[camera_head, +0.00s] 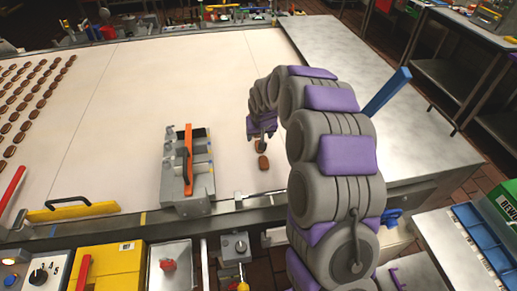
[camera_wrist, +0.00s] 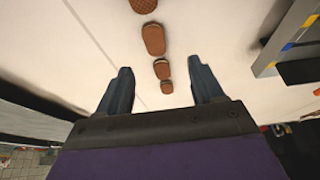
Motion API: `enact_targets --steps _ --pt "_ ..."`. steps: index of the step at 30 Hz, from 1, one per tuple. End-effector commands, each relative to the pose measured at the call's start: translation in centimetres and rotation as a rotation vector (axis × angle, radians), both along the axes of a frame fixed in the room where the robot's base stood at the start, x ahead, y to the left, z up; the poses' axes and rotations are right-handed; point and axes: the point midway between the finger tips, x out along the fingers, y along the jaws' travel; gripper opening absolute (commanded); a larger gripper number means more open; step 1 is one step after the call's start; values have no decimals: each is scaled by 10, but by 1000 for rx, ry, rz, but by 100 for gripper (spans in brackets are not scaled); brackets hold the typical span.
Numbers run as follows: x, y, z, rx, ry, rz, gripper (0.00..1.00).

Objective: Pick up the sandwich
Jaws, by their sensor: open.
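Several brown oval cream sandwiches lie in a line on the pale surface in the wrist view. The nearest sandwich (camera_wrist: 167,87) and the one just beyond it (camera_wrist: 162,68) show between my two spread fingers, with a larger-looking one (camera_wrist: 153,38) farther up. My gripper (camera_wrist: 163,75) is open, and nothing touches the fingers. In the head view, my gripper (camera_head: 264,136) hangs at the end of the arm over the pale surface, and one sandwich (camera_head: 263,162) lies just below it. My gripper partly hides another sandwich there.
The pale belt (camera_head: 115,130) carries rows of sandwiches (camera_head: 30,95) at the far left. A grey machine with a red handle (camera_head: 188,160) stands left of my gripper. A yellow bar (camera_head: 73,211) sits at the front left.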

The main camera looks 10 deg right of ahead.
Motion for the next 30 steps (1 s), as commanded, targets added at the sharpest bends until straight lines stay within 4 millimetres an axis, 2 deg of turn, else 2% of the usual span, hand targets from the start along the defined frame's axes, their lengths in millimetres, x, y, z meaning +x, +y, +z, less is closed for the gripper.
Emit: enact_targets --steps 1,3,11,21,29,30 --pt "3 0 -13 0 3 0 67" --pt "8 0 -24 1 2 1 67" --pt "15 -1 -42 0 2 1 67" --pt "31 -5 -82 0 0 0 67" --pt "33 -5 -85 0 1 0 67" --pt "33 -5 -85 0 2 0 65"
